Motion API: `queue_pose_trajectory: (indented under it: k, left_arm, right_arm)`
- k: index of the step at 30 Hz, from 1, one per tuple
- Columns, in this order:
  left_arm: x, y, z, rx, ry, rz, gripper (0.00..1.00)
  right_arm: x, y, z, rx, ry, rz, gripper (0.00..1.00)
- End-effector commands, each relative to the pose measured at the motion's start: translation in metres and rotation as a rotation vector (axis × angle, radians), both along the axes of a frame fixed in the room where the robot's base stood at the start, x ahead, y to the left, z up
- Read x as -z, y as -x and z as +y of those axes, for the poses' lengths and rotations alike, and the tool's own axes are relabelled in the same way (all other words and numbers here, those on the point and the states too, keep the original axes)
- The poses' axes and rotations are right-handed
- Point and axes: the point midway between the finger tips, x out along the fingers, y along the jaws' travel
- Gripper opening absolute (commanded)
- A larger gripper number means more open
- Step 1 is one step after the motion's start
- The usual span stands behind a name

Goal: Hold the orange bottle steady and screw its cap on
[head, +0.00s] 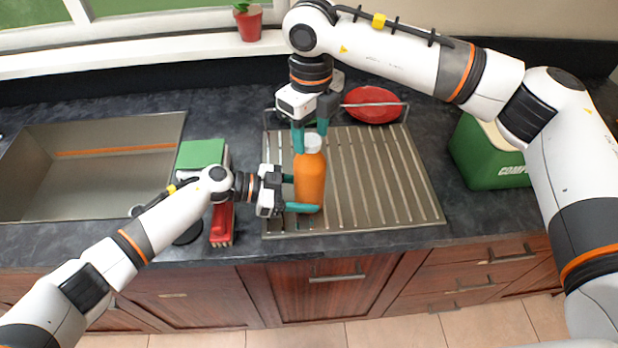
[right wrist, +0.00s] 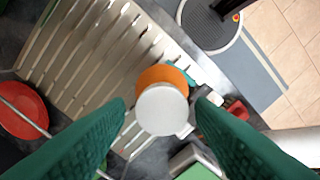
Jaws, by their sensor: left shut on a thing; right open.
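The orange bottle (head: 309,180) stands upright on the ribbed metal drainboard (head: 375,185). Its white cap (head: 313,143) sits on top of the bottle and also shows from above in the right wrist view (right wrist: 162,110). Whether the cap is threaded tight cannot be seen. My left gripper (head: 303,194) is shut on the bottle's body from the left side. My right gripper (head: 310,135) points down from above, open, with its green fingers around the cap and a gap on each side in the right wrist view.
A sink (head: 90,170) lies at the left, with a green sponge (head: 201,154) and a red brush (head: 222,222) between it and the drainboard. A red plate (head: 372,104) stands behind in a rack. A green compost bin (head: 490,158) is at the right.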

Motion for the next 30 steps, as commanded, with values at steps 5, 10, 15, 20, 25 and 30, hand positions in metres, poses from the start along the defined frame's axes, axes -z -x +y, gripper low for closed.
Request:
queue_pose_trajectory:
  k: [5, 10, 15, 20, 25, 30]
  left_arm:
    - [0.0005, -0.0006, 0.0007, -0.002, -0.002, 0.0, 0.17]
    - [0.0005, -0.0007, 0.0008, -0.002, -0.002, 0.0, 0.17]
    - [0.0004, -0.0007, 0.0007, -0.002, -0.002, 0.0, 0.17]
    - [0.0004, -0.0007, 0.0007, -0.002, -0.001, 0.0, 0.17]
    - [0.0003, -0.0007, 0.0007, -0.002, -0.001, 0.0, 0.17]
    - [0.0003, -0.0007, 0.0007, -0.002, -0.001, 0.0, 0.17]
  right_arm:
    - [0.0001, 0.0001, -0.0001, -0.143, 0.0, 0.0, 0.49]
    - [0.0, 0.0001, -0.0001, -0.278, 0.001, 0.001, 0.49]
    - [0.0, 0.0001, -0.0001, -0.485, 0.001, 0.0, 0.49]
    - [0.0, 0.0001, -0.0001, -0.569, 0.001, 0.001, 0.49]
    - [0.0, 0.0001, -0.0001, -0.759, 0.001, 0.001, 0.49]
    - [0.0, 0.0002, -0.0001, -0.927, 0.0, 0.001, 0.49]
